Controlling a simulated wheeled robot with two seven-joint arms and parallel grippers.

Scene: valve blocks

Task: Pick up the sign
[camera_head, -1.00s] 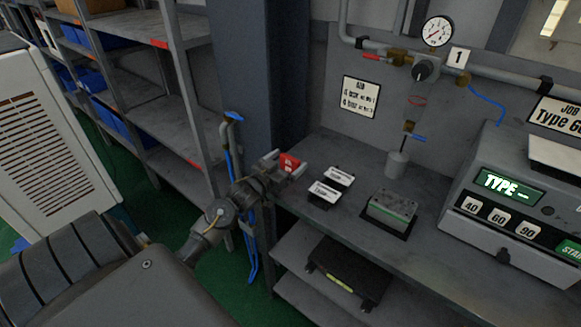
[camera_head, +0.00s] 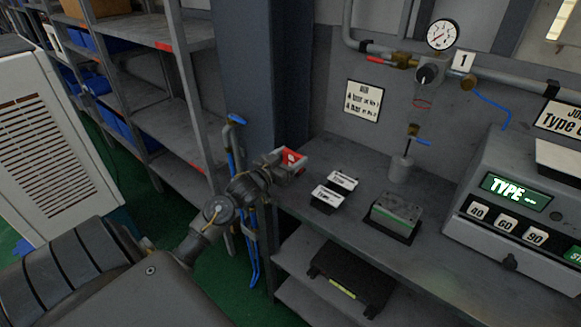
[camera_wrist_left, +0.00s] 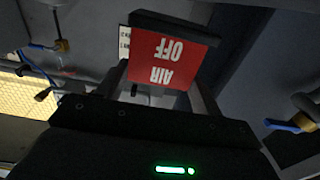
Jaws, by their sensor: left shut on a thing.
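The red sign (camera_head: 292,158) is between the fingers of my left gripper (camera_head: 291,163), above the left end of the bench. In the left wrist view the sign (camera_wrist_left: 168,60) reads "AIR OFF" upside down and has a dark edge. The left gripper (camera_wrist_left: 165,80) is shut on it there, with a finger on each side. The sign looks clear of the bench top, but the exact gap is hard to tell. My right gripper is not in view.
Two small white-topped plates (camera_head: 334,188) lie on the bench right of the gripper. A metal block (camera_head: 396,216) stands further right, before a grey control box (camera_head: 520,215). A pillar (camera_head: 252,80) and shelf rack (camera_head: 150,100) stand left. A gauge (camera_head: 441,35) hangs on the wall pipe.

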